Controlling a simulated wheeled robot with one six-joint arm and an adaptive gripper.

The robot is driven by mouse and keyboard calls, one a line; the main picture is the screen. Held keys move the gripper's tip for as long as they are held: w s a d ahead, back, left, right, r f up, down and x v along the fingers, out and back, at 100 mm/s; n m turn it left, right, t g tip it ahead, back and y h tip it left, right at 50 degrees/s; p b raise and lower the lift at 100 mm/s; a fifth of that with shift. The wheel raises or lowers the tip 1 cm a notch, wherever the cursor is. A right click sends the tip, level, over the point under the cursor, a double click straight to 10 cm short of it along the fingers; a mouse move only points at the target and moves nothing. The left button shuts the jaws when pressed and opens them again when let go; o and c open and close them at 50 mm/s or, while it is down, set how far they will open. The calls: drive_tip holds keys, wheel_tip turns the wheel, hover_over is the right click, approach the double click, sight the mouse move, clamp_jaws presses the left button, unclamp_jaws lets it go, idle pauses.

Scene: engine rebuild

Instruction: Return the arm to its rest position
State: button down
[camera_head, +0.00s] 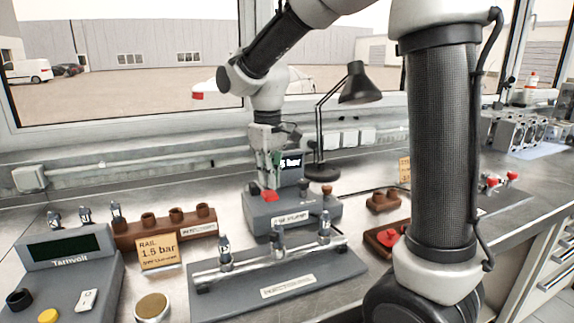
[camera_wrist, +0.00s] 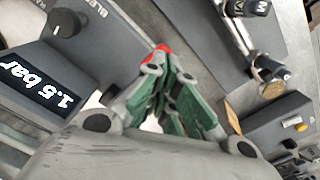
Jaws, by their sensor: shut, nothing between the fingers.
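My gripper (camera_head: 271,178) hangs fingers-down from my arm over the grey pump unit (camera_head: 290,209) at the middle of the bench. Its fingers are shut with nothing between them; they also show in the wrist view (camera_wrist: 164,65), with green inner parts. The tips are at or just above the unit's red button (camera_head: 268,197), whose edge shows past them in the wrist view (camera_wrist: 162,47). I cannot tell whether they touch it. The unit's display reads 1.5 bar in the wrist view (camera_wrist: 52,92); my gripper partly covers it in the head view.
A black desk lamp (camera_head: 356,86) stands close behind and right of my gripper. An injector rail on a grey plate (camera_head: 325,266) lies in front. A brown rack (camera_head: 165,230), a "RAIL 1.5 bar" card (camera_head: 157,254) and a Tarnvolt tester (camera_head: 66,262) are left. The window is behind.

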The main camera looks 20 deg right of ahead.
drive_tip(key=shift+d, duration=0.1)
drive_tip(key=s+d+r+m+t, duration=0.2)
drive_tip(key=s+d+m, duration=0.1)
drive_tip(key=s+d, duration=0.4)
drive_tip(key=s+d+r+m+t, duration=0.2)
drive_tip(key=s+d, duration=0.5)
drive_tip(key=s, duration=0.7)
drive_tip(key=shift+d+r+m, duration=0.15)
drive_tip(key=shift+d+m, duration=0.2)
drive_tip(key=shift+m, duration=0.15)
idle(0.6)
